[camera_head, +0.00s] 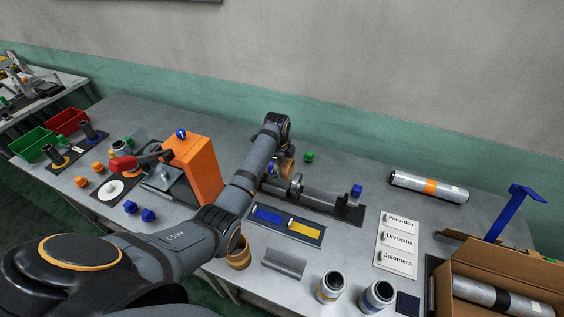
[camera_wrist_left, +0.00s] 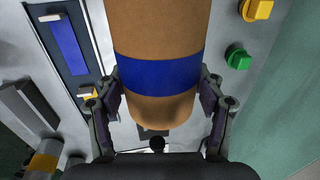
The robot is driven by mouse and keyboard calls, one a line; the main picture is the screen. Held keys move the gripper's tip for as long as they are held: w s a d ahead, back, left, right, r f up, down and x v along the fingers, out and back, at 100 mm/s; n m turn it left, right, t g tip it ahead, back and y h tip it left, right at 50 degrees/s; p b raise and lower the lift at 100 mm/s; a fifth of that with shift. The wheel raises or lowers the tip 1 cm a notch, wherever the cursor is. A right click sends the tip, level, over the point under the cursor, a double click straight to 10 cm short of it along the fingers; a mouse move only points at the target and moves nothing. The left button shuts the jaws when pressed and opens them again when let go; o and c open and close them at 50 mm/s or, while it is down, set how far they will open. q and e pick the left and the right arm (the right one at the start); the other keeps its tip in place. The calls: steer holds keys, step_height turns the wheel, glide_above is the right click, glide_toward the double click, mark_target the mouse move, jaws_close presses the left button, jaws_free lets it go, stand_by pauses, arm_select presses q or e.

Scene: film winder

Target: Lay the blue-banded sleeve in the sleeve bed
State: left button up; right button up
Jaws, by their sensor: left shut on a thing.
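The blue-banded sleeve is a brown tube with a wide blue band (camera_wrist_left: 158,74). My left gripper (camera_wrist_left: 160,90) is shut around it, one finger on each side of the band. In the head view, a brown part of the sleeve (camera_head: 287,169) shows beside my left gripper (camera_head: 281,164), above the winder's left end. The fingers are mostly hidden there. A grey trough (camera_head: 285,262), perhaps the sleeve bed, lies empty at the front. A dark tray (camera_head: 287,224) with blue and yellow panels lies behind it; I cannot tell for certain which is the bed. My right gripper is out of view.
The winder (camera_head: 325,199) stands mid-table. A brown upright tube (camera_head: 239,253) stands beside my forearm. Two banded canisters (camera_head: 331,287) (camera_head: 377,296) stand at the front. An orange block (camera_head: 196,170) is left, a name card (camera_head: 397,244) and open carton (camera_head: 500,262) right.

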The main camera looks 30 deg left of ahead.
arm_select(q)
step_height(320, 180, down, 5)
steer(key=shift+f+b, duration=0.1)
steer(key=shift+b, duration=0.9)
steer(key=shift+f, duration=0.1)
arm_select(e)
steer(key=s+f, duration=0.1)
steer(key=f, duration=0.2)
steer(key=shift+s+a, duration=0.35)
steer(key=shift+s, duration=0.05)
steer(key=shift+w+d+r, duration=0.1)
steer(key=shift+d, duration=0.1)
arm_select(q)
steer(key=shift+p, duration=0.4)
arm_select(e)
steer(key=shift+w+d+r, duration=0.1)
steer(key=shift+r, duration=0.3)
arm_select(q)
steer(key=shift+f, duration=0.35)
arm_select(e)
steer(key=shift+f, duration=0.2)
arm_select(q)
steer(key=shift+f+b, duration=0.25)
steer(key=shift+b, duration=0.05)
steer(key=o, duration=1.2)
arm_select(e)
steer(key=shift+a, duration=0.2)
